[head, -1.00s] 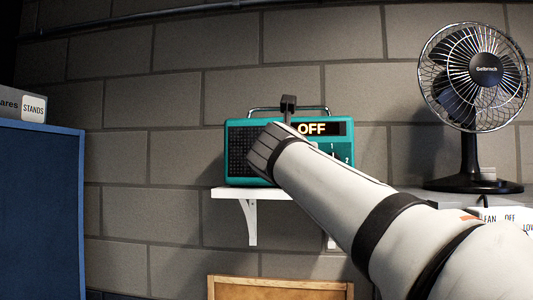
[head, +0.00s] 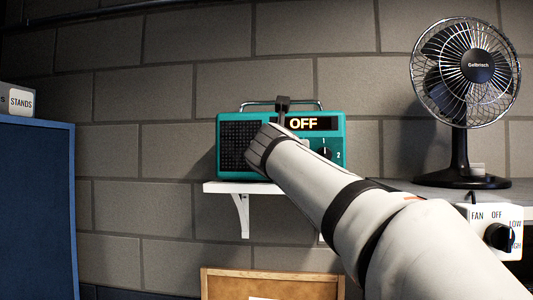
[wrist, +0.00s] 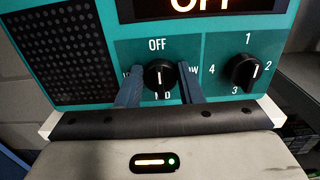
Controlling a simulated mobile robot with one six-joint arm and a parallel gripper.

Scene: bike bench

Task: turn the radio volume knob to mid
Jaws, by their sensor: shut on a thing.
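The teal radio (head: 230,150) stands on a white wall shelf (head: 215,187), and its display (head: 304,124) reads OFF. In the wrist view the radio's left knob (wrist: 160,78) is black with a white mark lying upright, in line with the OFF label above it. A label at its right ends in "OW", and the labels below and at left are partly hidden. My gripper (wrist: 159,72) has one blue-grey finger on each side of this knob, shut on it. In the head view my arm hides the knob and fingertips.
A second knob (wrist: 245,71), numbered 1 to 4, sits close to the right of my right finger. A fan (head: 468,80) stands on a grey surface at right, above a fan switch box (head: 480,240). A blue panel (head: 35,200) is at left.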

